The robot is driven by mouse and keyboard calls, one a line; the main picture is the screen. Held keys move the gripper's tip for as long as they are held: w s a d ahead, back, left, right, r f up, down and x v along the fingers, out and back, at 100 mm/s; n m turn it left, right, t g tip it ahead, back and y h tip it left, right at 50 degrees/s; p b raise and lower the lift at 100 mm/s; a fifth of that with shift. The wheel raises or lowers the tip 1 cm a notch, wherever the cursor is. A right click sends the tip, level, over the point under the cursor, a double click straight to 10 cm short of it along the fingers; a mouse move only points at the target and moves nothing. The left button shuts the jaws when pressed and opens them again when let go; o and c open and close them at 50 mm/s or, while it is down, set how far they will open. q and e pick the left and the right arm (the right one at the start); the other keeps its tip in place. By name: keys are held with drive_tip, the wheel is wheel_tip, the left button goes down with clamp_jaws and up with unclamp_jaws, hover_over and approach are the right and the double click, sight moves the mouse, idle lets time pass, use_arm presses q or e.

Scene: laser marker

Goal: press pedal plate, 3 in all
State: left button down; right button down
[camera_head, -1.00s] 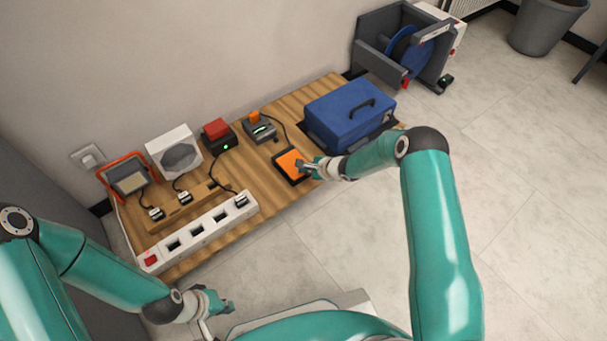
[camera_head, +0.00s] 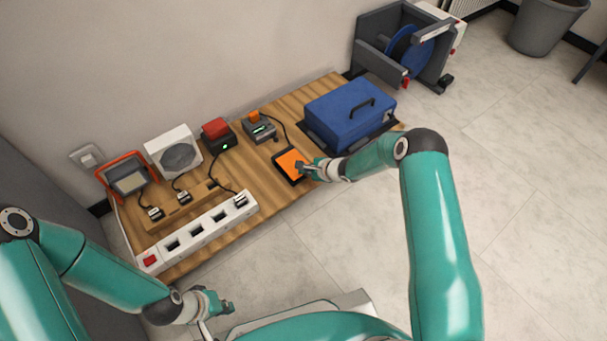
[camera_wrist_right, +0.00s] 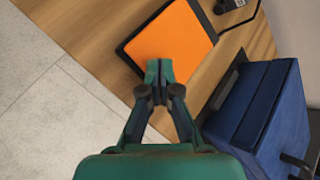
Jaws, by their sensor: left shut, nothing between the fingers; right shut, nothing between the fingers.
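The pedal plate (camera_head: 290,163) is an orange pad in a dark frame, lying on the wooden board. It also shows in the right wrist view (camera_wrist_right: 172,42). My right gripper (camera_head: 302,167) is shut and empty, with its fingertips over the plate's near right edge. In the right wrist view the closed fingertips (camera_wrist_right: 159,66) overlap the edge of the orange pad; I cannot tell whether they touch it. My left gripper (camera_head: 228,307) is shut and empty, low over the floor in front of the board, well away from the plate.
The wooden board (camera_head: 262,190) also carries a blue case (camera_head: 345,118) right of the plate, a laser marker box with an orange top (camera_head: 259,129), a red-topped box (camera_head: 217,136), a white fan box (camera_head: 173,152), a lamp (camera_head: 127,178) and a white power strip (camera_head: 198,233). Open floor lies right.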

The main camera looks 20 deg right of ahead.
drive_tip(key=shift+f+b, duration=0.6)
drive_tip(key=shift+f, duration=0.25)
idle(0.6)
drive_tip(key=shift+r, duration=0.15)
idle(0.4)
drive_tip(key=shift+r+p, duration=1.05)
drive_tip(key=shift+r, duration=0.15)
wheel_tip(320, 180, up, 5)
drive_tip(key=p, duration=0.4)
idle(1.7)
